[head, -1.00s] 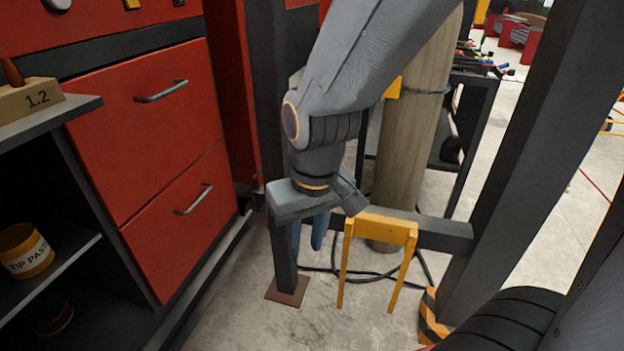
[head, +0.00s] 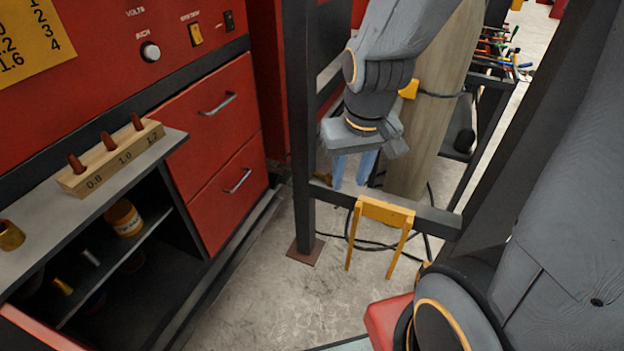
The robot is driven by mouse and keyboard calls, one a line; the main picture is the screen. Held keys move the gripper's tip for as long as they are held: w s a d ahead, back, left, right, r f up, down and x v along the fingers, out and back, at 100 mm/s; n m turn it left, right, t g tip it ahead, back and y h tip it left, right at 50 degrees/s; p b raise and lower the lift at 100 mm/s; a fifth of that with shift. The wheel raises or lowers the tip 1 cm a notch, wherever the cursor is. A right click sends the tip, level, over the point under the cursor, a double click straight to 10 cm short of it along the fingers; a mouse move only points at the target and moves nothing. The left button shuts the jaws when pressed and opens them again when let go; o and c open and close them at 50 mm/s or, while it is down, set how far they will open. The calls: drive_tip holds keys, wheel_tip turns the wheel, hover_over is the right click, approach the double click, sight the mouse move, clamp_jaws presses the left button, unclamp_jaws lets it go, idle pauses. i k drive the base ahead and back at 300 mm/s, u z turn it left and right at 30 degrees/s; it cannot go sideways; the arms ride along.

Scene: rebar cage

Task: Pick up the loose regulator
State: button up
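I cannot make out a loose regulator in the head view. My gripper (head: 354,180) points down beside the dark upright post, just above the low dark crossbar. Its two blue fingers are apart, with a gap between them, and I see nothing held there. The tan cylinder (head: 438,120) stands upright just right of my gripper, with a dark strap and a yellow piece (head: 409,89) on it. My arm hides part of the cylinder.
A yellow bracket (head: 385,212) hangs on the crossbar (head: 432,218). The dark post (head: 303,130) stands left of my gripper. Red drawers (head: 215,110) and a shelf unit with a numbered wooden block (head: 110,160) fill the left. Black cable lies on the floor.

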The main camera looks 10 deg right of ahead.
sight(329, 177)
drive_tip(key=u, duration=0.45)
drive_tip(key=i, duration=0.95)
drive_tip(key=z, duration=1.1)
